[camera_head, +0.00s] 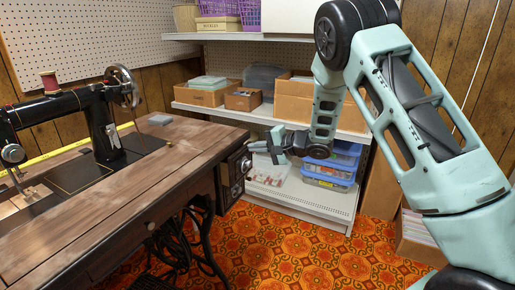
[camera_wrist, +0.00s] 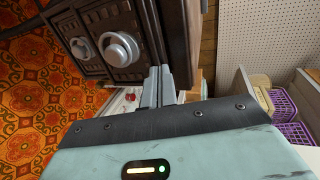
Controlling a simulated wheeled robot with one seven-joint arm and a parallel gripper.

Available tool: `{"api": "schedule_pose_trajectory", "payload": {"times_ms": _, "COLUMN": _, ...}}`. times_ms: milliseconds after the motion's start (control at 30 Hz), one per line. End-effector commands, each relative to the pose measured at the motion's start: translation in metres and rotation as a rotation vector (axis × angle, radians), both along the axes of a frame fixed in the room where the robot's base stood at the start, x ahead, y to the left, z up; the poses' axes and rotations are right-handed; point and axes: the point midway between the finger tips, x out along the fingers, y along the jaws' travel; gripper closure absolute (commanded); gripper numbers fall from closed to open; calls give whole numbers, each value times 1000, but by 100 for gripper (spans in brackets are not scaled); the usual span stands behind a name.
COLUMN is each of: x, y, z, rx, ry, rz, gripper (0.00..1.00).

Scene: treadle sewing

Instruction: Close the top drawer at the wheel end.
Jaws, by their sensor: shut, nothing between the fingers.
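The sewing table (camera_head: 150,165) carries a black machine with a handwheel (camera_head: 122,88) at its right end. A dark drawer stack (camera_head: 232,180) hangs under that end. In the wrist view, turned sideways, the top drawer (camera_wrist: 128,18) is the right-hand one, with a round metal knob (camera_wrist: 120,48). The lower drawer (camera_wrist: 80,20) shows left of it with its own knob (camera_wrist: 82,48). The top drawer looks nearer the camera; how far it stands out is unclear. My gripper (camera_head: 272,147) is shut and empty, just right of the stack. Its fingertips (camera_wrist: 160,72) show beside the top drawer's edge; contact is unclear.
A metal shelf unit (camera_head: 300,195) stands behind my gripper, with boxes and blue plastic bins (camera_head: 330,165). A cardboard box (camera_head: 418,240) stands on the floor at right. The patterned floor (camera_head: 290,250) in front of the stack is clear.

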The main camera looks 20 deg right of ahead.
Motion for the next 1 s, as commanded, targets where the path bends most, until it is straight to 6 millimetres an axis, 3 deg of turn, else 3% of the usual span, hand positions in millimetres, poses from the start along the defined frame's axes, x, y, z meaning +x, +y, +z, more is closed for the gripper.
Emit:
{"api": "schedule_pose_trajectory", "payload": {"times_ms": 300, "x": 17, "y": 13, "z": 4, "rx": 1, "ry": 0, "rz": 0, "gripper": 100}}
{"api": "schedule_pose_trajectory", "payload": {"times_ms": 667, "x": 19, "y": 15, "z": 0, "rx": 1, "ry": 0, "rz": 0, "gripper": 100}}
{"api": "schedule_pose_trajectory", "payload": {"times_ms": 867, "x": 11, "y": 7, "z": 5, "rx": 1, "ry": 0, "rz": -3, "gripper": 100}}
{"api": "schedule_pose_trajectory", "payload": {"times_ms": 1000, "x": -8, "y": -9, "z": 14, "rx": 2, "ry": 1, "rz": -6, "gripper": 100}}
